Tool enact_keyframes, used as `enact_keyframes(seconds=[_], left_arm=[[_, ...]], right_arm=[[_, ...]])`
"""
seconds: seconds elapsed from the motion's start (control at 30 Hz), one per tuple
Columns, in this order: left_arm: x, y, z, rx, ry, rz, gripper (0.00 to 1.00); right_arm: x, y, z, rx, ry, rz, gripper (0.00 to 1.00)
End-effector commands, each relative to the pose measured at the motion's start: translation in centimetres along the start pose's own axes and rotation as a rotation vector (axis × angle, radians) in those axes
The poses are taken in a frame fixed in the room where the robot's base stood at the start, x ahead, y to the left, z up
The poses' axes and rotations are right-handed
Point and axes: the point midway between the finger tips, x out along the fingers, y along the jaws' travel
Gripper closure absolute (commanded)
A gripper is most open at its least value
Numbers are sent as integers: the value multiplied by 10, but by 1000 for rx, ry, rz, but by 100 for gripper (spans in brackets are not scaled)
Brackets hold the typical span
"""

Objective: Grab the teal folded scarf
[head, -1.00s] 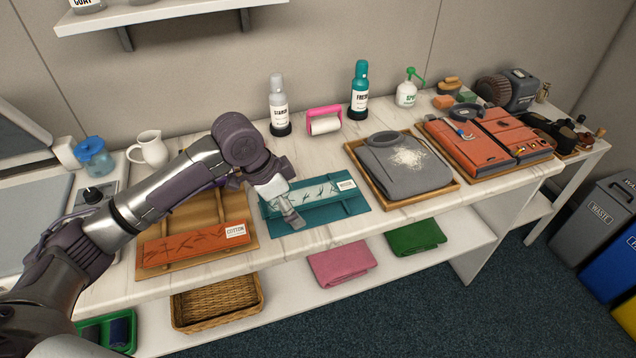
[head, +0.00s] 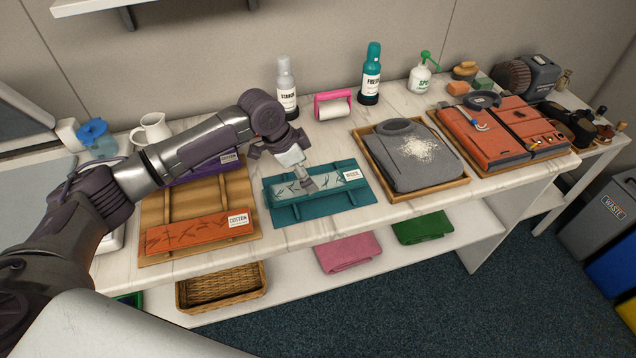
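The teal folded scarf (head: 345,178) has a pale leaf pattern and a white label. It lies on a teal slatted tray (head: 318,206) near the middle of the white table. My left gripper (head: 312,188) comes in from the left and points down at the scarf's left part. Its fingertips are at or just above the fabric; I cannot tell whether they touch. The fingers are seen nearly edge-on, so their opening is unclear. My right gripper is not in view.
A wooden tray (head: 160,214) to the left holds an orange scarf (head: 190,232) and a purple one (head: 205,168). To the right, a tray (head: 425,192) holds a grey garment (head: 395,165). A wicker basket (head: 222,287) is below.

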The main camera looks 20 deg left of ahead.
Motion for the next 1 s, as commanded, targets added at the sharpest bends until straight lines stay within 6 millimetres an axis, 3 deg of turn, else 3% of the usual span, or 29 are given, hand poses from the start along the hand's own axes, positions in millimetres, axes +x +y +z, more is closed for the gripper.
enact_keyframes(seconds=[0.23,0.57,0.93,1.0], left_arm=[[35,0,-6,0,-2,3,6],[43,-1,-5,1,0,1,8],[42,-1,-6,0,0,1,70],[42,-1,-6,0,0,1,72]], right_arm=[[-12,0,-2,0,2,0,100],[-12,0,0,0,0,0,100],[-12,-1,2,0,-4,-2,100],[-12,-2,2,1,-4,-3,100]])
